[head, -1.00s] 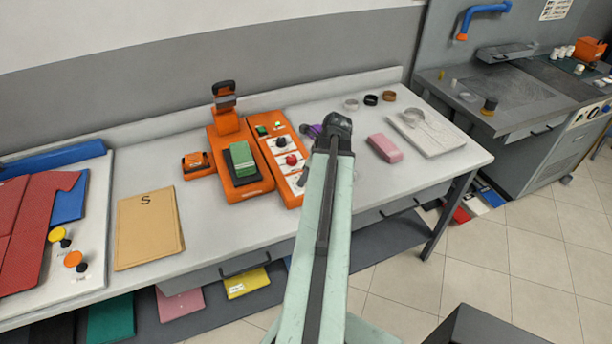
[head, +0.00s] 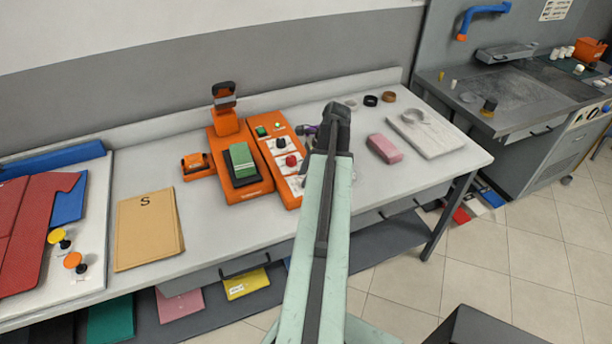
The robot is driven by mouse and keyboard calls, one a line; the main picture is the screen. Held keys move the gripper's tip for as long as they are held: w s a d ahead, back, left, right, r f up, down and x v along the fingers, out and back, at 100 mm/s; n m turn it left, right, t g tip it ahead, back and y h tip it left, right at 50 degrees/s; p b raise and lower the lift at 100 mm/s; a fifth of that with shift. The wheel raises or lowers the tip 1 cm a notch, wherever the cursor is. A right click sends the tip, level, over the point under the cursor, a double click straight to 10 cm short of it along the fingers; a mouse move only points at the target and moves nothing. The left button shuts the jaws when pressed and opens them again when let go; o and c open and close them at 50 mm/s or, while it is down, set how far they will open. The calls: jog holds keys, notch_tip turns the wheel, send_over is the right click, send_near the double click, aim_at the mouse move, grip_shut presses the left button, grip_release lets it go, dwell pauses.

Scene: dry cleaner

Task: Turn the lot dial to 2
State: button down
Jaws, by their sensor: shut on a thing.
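An orange control panel (head: 265,150) stands on the table, with a black knob (head: 281,143) and a red knob (head: 291,160) on white label plates. The labels are too small to read. A third plate (head: 297,183) lies at the near end of the panel, partly covered by my gripper and arm. My gripper (head: 304,168) is at the right edge of this panel, beneath my wrist and largely hidden by my arm. It is shut on what appears to be the lot dial at this third plate. The dial's pointer and setting are hidden.
An orange press-like device (head: 236,190) with a green block (head: 241,158) stands left of the panel. A pink block (head: 384,148) and a pale board (head: 428,134) lie to the right. A purple-handled item (head: 311,129) sits close behind my gripper.

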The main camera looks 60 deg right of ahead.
jog(key=shift+n+g, duration=0.4)
jog(key=shift+n, duration=0.4)
jog(key=shift+a+y, duration=0.1)
jog(key=shift+y, duration=0.2)
jog(key=c, duration=0.9)
grip_release()
jog(key=p+v, duration=0.7)
jog(key=shift+s+r, duration=0.15)
jog(key=shift+r, duration=0.2)
